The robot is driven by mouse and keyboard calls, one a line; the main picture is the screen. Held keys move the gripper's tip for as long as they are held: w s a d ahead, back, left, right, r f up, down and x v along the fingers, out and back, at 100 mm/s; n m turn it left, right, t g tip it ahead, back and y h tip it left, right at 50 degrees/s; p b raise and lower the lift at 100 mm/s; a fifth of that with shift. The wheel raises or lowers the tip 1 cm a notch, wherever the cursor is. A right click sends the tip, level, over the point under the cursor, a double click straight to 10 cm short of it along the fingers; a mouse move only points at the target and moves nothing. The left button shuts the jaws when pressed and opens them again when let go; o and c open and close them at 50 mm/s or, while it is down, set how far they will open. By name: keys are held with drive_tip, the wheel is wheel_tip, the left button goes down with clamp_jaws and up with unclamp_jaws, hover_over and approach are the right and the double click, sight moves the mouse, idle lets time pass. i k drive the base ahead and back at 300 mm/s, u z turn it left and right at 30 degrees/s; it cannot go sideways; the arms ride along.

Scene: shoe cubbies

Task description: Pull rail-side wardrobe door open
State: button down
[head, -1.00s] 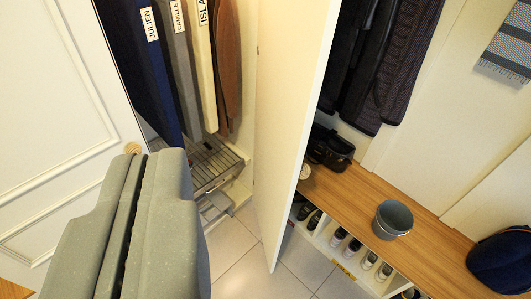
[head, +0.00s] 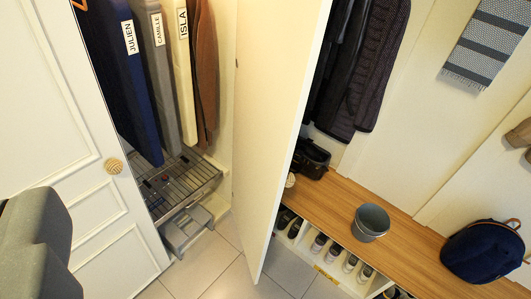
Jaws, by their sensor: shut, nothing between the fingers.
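The wardrobe stands open at its right half. The white right-hand wardrobe door (head: 275,130), on the side of the coats and bench, is swung out towards me and seen nearly edge-on. The white panelled left-hand wardrobe door (head: 60,110) has a round woven knob (head: 113,166) near its free edge. I cannot tell whether this left door is fully closed. My grey gripper (head: 25,210) is at the lower left, partly out of view, in front of the left door. It is shut and empty, apart from the right-hand door.
Labelled garment covers (head: 143,90) hang inside the wardrobe above a wire rack (head: 175,185) and a grey step stool (head: 186,232). Right of the open door is a wooden bench (head: 320,205) with a grey bucket (head: 371,222), a navy backpack (head: 483,250) and shoes below. Tiled floor shows in front.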

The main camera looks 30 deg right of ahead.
sight(279, 42)
drive_tip(key=z, duration=0.05)
drive_tip(key=i, duration=0.95)
drive_tip(key=u, duration=0.05)
